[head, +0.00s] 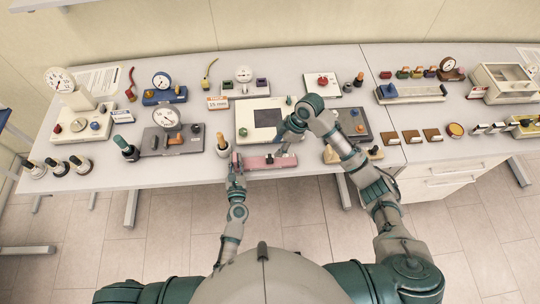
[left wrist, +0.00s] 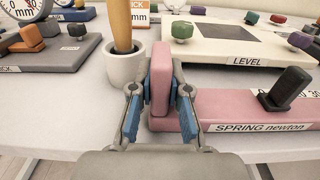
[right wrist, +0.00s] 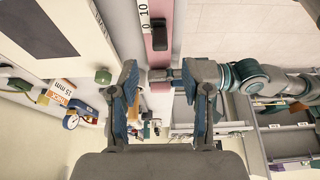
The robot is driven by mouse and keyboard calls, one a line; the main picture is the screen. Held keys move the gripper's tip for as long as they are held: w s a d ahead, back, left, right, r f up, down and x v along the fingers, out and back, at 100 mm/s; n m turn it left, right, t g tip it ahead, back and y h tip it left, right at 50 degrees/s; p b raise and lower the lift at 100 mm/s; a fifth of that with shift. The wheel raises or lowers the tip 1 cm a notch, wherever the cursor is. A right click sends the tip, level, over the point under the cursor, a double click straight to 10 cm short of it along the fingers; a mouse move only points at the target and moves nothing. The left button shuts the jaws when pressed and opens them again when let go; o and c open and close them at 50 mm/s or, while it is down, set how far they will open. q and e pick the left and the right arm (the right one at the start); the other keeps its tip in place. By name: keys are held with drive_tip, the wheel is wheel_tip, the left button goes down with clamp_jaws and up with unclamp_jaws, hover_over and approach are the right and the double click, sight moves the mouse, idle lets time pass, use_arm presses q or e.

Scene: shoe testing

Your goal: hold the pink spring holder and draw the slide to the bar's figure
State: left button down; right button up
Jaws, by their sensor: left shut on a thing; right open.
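The pink spring holder (head: 262,162) lies along the table's front edge, labelled "SPRING newton". My left gripper (head: 236,166) is shut on its upright pink end block (left wrist: 161,75), with a finger on each side. The dark slide (left wrist: 288,88) stands up from the holder's base, to the right of that block. In the right wrist view the slide (right wrist: 158,35) shows beside a white scale marked 0 and 10; an exact reading cannot be told. My right gripper (right wrist: 168,82) is open near the holder's right part. Whether its fingers touch anything is unclear.
The cream "LEVEL" plate (head: 242,118) with a dark square lies just behind the holder. A white cup (left wrist: 125,65) with a wooden handle stands close to the left fingers. A "15 mm" card (head: 217,102) stands further back. Several other gauges and stands fill the table.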

sight(270, 155)
drive_tip(key=x, duration=0.8)
drive_tip(key=shift+a+f, duration=0.1)
clamp_jaws()
